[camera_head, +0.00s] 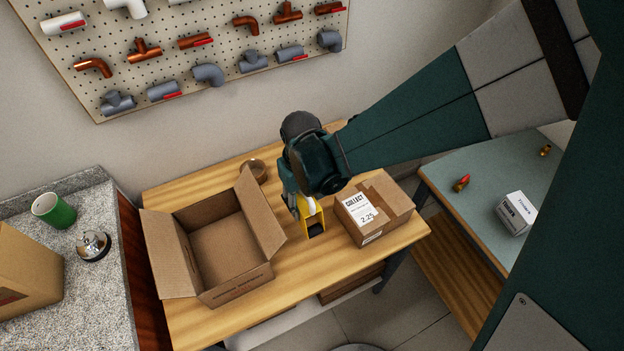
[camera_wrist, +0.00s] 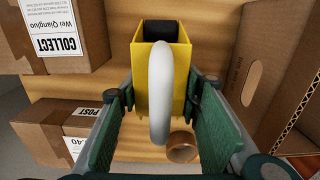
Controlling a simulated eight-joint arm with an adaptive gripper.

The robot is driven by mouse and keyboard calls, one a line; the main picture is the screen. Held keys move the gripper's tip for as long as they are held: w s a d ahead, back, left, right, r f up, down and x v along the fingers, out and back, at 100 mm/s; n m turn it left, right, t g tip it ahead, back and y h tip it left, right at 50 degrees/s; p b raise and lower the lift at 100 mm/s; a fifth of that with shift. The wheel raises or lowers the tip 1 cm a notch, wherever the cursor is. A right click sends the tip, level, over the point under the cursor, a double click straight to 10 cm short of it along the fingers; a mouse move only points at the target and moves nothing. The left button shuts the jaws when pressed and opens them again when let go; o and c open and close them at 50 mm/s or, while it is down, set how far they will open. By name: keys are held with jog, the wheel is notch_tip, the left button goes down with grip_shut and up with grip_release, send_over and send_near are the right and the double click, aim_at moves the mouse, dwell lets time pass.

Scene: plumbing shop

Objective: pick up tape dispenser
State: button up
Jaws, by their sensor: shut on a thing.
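The yellow tape dispenser (camera_head: 312,222) is on the wooden table, between the open box and a closed parcel. The wrist view shows the dispenser (camera_wrist: 181,80) with a white roll of tape (camera_wrist: 160,92) standing in it. My gripper (camera_head: 303,205) is over the dispenser and hides much of it in the head view. In the wrist view its green finger pads (camera_wrist: 160,125) stand on either side of the dispenser and are shut on it. I cannot tell whether its base touches the table.
An open cardboard box (camera_head: 238,287) stands left of the dispenser. A closed parcel (camera_head: 394,195) with a label stands close on the right. A brown tape roll (camera_head: 254,168) lies behind. A counter (camera_head: 98,283) is at the left, a grey-green table (camera_head: 475,215) at the right.

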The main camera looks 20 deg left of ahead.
jog(key=shift+r, duration=2.5)
